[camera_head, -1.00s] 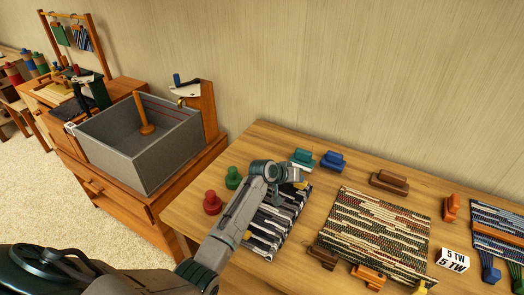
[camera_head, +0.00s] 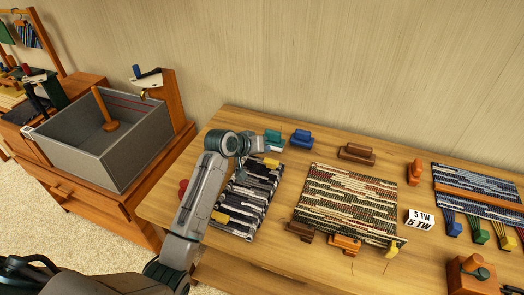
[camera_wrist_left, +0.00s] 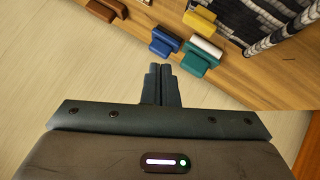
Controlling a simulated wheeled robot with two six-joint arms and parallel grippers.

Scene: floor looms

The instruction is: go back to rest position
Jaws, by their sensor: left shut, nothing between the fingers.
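My left gripper (camera_head: 262,145) is over the back left part of the wooden table, near the far end of a black and white woven piece. In the left wrist view its two fingers (camera_wrist_left: 161,72) are together with nothing between them. They point toward the table edge, apart from a blue clamp-like piece (camera_wrist_left: 165,42) and a teal one (camera_wrist_left: 200,58). My right gripper is not in view.
The table (camera_head: 285,185) holds a black and white weaving (camera_head: 245,205), a beige patterned weaving (camera_head: 350,200), a blue weaving (camera_head: 475,185) and a "5 TW" block (camera_head: 419,219). A grey bin (camera_head: 100,165) stands left on a wooden cabinet. A plain wall is behind.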

